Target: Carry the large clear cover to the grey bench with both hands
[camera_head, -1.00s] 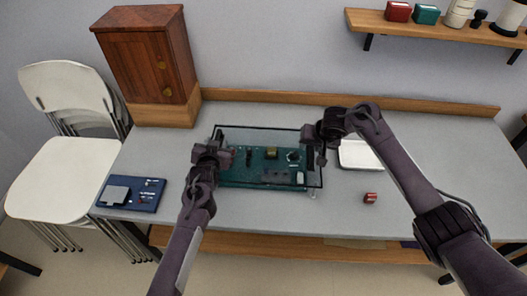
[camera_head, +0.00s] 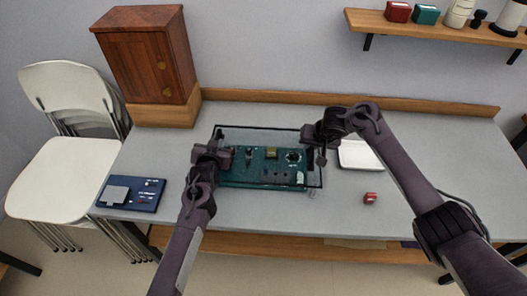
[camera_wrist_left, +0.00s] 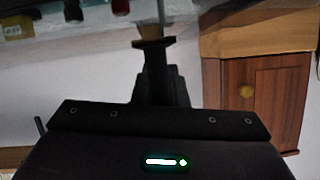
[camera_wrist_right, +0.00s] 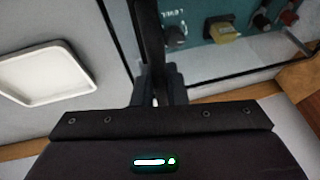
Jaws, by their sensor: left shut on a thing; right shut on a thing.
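The large clear cover (camera_head: 240,133), a see-through box with dark edges, is around a green circuit board (camera_head: 265,178) on the grey bench (camera_head: 300,213). My left gripper (camera_head: 225,157) is shut on the cover's left side. My right gripper (camera_head: 319,152) is shut on its right side. Both wrist views show the jaws closed on a thin edge, with the board seen through the clear wall in the right wrist view (camera_wrist_right: 240,50). I cannot tell whether the cover rests on the bench or is slightly raised.
A blue panel (camera_head: 146,195) lies at the left. A wooden cabinet (camera_head: 140,60) stands at the back left. A shelf (camera_head: 440,30) hangs at upper right.

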